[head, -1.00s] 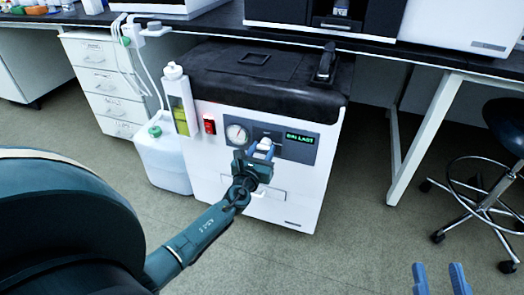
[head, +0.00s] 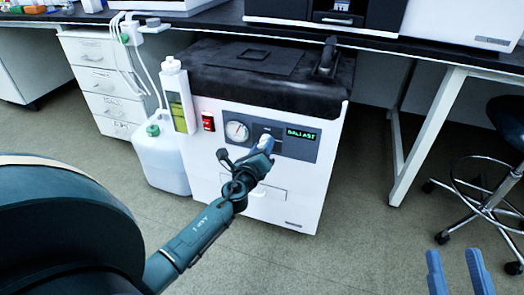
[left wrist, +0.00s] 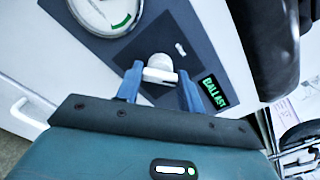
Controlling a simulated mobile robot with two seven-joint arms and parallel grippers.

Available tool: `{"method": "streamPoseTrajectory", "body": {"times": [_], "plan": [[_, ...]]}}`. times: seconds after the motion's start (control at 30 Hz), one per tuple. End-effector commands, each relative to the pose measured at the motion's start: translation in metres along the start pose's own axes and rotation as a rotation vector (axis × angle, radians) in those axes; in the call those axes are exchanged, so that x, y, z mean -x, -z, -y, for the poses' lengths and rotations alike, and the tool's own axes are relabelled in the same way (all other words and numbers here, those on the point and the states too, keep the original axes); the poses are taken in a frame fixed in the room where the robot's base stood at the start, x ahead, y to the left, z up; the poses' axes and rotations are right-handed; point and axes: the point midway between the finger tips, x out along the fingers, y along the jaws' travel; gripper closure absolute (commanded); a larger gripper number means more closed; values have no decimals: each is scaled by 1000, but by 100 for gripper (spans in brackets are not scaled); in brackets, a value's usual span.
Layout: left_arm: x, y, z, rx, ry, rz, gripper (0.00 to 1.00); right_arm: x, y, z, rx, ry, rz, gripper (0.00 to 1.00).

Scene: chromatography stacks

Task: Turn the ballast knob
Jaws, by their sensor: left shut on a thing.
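The ballast knob (left wrist: 159,68) is a pale knob on the dark panel of the white pump unit. In the left wrist view it sits between the two blue fingers of my left gripper (left wrist: 160,82), which is shut on it. In the head view my left gripper (head: 264,146) covers most of the knob. The green display (left wrist: 214,92) beside the knob reads BALLAST, and it also shows in the head view (head: 301,135). My right gripper (head: 461,272) is at the lower right, its two blue fingers apart with nothing between them.
A round gauge (head: 237,131) and a red switch (head: 208,121) are left of the knob. A white jug (head: 162,165) with a green cap stands left of the pump unit (head: 290,205). A stool (head: 490,190) stands at the right. The floor between is clear.

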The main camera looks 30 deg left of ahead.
Motion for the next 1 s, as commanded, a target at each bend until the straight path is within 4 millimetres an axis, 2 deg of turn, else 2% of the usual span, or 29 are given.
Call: {"method": "streamPoseTrajectory", "body": {"times": [0.6, 1.0], "plan": [[0, 1, 0, 580, 0, 0, 85, -11, 18, -8, 100, 16, -143, 64], [0, 0, 0, 836, -1, 1, 85, -12, 22, -9, 109, 17, -157, 64]]}}
